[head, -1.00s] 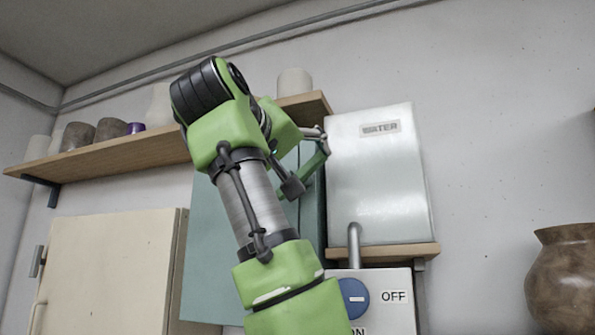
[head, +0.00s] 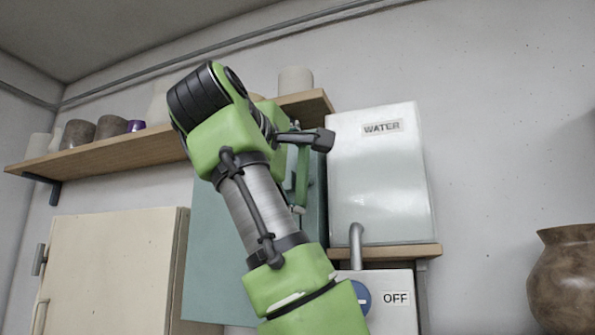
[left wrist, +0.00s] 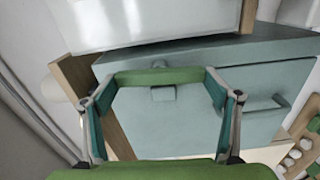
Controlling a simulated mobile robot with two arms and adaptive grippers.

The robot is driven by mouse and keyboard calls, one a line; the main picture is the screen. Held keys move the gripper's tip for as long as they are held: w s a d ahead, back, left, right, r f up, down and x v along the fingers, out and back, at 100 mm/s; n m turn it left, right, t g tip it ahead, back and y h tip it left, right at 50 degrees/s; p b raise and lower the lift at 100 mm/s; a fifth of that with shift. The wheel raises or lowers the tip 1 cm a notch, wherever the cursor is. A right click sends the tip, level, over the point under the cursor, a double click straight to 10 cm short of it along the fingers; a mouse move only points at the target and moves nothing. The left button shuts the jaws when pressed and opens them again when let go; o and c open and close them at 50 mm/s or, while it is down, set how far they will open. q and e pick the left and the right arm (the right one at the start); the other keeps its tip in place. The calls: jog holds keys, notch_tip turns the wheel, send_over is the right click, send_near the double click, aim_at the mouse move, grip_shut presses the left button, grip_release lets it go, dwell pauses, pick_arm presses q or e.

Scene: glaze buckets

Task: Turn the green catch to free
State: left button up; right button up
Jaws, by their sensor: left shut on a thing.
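The green catch (left wrist: 158,76) is a short green bar in the left wrist view. It spans the space between the fingertips of my left gripper (left wrist: 161,80), which is shut on it. Behind it is the flat teal front of a cabinet (left wrist: 180,130), with a small teal block just below the bar. In the head view my left gripper (head: 300,165) is at the cabinet's (head: 215,270) upper right, partly behind my own arm. The catch cannot be made out clearly there. My right gripper is in neither view.
A white tank marked WATER (head: 380,180) stands on a small shelf just right of the gripper. Below it is a blue knob (head: 361,297) beside an OFF label. A wooden shelf (head: 110,155) with pots is at left. A brown pot (head: 565,280) stands at right.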

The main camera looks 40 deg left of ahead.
pick_arm(q)
jog(key=shift+n, duration=0.6)
jog(key=o, duration=1.1)
jog(key=v, duration=1.2)
